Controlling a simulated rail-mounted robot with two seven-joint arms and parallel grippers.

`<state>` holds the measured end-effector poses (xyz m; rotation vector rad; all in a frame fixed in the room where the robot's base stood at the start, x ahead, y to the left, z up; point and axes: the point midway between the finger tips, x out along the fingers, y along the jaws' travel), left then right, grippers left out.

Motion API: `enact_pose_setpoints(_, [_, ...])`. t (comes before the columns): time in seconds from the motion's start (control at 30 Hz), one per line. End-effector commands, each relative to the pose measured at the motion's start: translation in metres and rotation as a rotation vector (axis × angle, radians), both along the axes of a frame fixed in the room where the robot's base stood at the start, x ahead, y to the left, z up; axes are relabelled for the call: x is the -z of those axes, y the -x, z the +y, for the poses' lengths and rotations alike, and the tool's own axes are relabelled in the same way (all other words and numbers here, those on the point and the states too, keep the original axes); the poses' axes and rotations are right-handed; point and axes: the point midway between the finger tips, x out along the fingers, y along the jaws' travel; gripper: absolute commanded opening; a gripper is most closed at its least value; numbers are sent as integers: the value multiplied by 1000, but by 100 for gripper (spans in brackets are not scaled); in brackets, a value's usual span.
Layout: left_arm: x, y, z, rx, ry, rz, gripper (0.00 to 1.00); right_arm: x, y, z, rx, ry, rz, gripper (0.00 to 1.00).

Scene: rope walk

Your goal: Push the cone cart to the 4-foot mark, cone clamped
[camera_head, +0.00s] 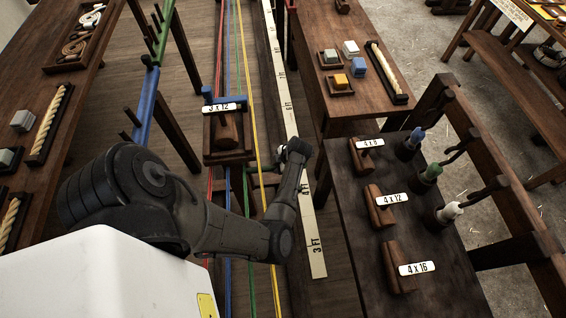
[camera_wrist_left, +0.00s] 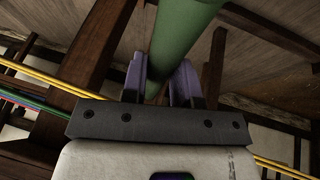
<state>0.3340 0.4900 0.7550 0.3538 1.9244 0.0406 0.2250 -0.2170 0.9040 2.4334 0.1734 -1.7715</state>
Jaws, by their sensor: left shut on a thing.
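Whether the cone is clamped cannot be told. My left gripper (camera_head: 279,163) is at the cart's near right, by the rule; its fingers are hard to make out there. In the left wrist view, its purple jaws (camera_wrist_left: 166,92) are shut around a green round bar (camera_wrist_left: 183,35). My right gripper is out of view.
A left table (camera_head: 75,110) holds rope samples. Red, blue, green and yellow strands run lengthwise past the cart.

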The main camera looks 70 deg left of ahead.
Motion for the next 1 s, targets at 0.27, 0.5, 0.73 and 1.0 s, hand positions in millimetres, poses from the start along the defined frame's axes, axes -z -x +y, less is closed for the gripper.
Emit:
enact_pose_setpoints(0.27, [0,-1,-1,0,1,-1,0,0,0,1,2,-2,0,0])
enact_pose_setpoints(0.5, [0,0,0,0,0,-1,50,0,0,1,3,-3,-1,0])
enact_pose_setpoints(0.73, [0,0,0,0,0,-1,53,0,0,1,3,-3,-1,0])
enact_pose_setpoints(1.0, [-23,-10,-7,0,1,-4,53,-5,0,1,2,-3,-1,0])
